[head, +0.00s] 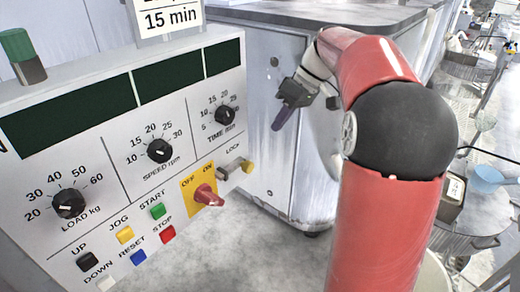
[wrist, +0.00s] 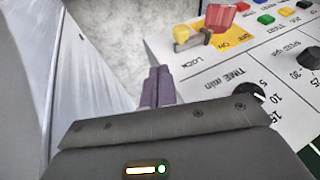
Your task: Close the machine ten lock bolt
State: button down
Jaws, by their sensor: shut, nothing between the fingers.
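The lock bolt (head: 234,168) sits under the word LOCK at the right edge of the white control panel (head: 100,185). I cannot tell how far the bolt is slid. My gripper (head: 278,124) is shut and empty, its purple fingers above and right of the bolt, apart from it. The fingers also show in the wrist view (wrist: 157,82).
A red OFF/ON switch (head: 205,196) on a yellow plate sits just below left of the bolt. Knobs and coloured buttons fill the panel. A grey cabinet (head: 285,180) stands behind my gripper. Bare floor shows below.

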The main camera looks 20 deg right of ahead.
jog(key=s+a+f, duration=0.1)
jog(key=a+f, duration=0.4)
jog(key=f, duration=0.1)
jog(key=shift+s+a+f+b, duration=0.25)
jog(key=shift+a+f+b, duration=0.05)
jog(key=shift+a+f, duration=0.05)
jog(key=s+a, duration=0.1)
jog(key=a, duration=0.1)
jog(key=s+a+b, duration=0.1)
jog(key=a, duration=0.1)
jog(key=shift+s, duration=0.4)
